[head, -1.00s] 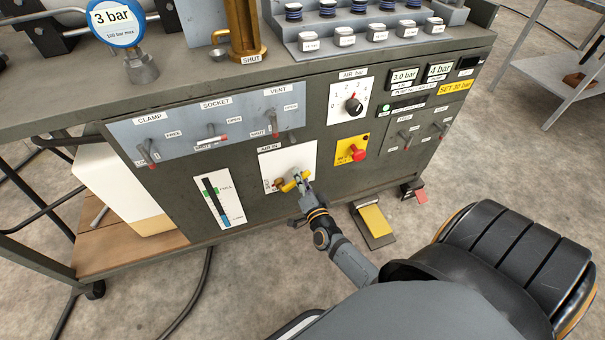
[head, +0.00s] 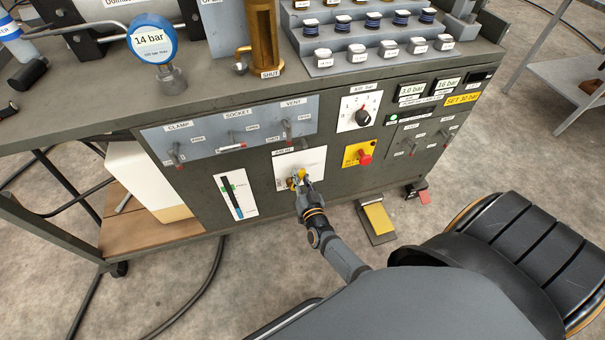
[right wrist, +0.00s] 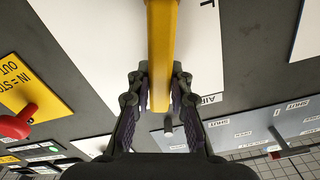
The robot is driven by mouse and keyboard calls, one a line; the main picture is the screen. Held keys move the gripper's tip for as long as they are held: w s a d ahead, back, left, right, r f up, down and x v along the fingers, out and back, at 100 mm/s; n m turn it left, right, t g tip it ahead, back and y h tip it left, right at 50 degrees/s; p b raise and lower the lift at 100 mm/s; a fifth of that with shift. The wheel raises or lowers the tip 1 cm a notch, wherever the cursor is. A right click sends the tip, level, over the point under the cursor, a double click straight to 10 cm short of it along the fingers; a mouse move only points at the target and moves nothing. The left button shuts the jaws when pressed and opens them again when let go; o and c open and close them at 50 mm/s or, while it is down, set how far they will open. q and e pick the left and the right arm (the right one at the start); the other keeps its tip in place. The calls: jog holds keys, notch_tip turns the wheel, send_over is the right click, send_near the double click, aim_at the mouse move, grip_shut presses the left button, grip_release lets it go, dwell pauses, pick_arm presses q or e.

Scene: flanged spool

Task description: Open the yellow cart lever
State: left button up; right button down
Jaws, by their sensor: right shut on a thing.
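The yellow cart lever (head: 300,174) is on the white AIR IN plate (head: 315,158) on the front panel of the cart. My right gripper (head: 304,181) is at the lever and covers part of it in the head view. In the right wrist view the lever (right wrist: 162,45) runs down between the two fingers of my right gripper (right wrist: 160,85), which are shut on it. The lever's pivot is mostly hidden in the head view. My left gripper is not in view.
A round gauge (head: 152,40) on the cart top reads 14 bar. A red knob on a yellow plate (head: 351,156) sits right of the lever. A level strip (head: 229,196) is to the left. A yellow pedal (head: 377,218) stands on the floor below.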

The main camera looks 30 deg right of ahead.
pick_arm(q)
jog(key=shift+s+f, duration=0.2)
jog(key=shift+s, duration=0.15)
pick_arm(e)
jog(key=shift+a, duration=0.15)
jog(key=c, duration=1.2)
grip_release()
jog(key=v, duration=1.2)
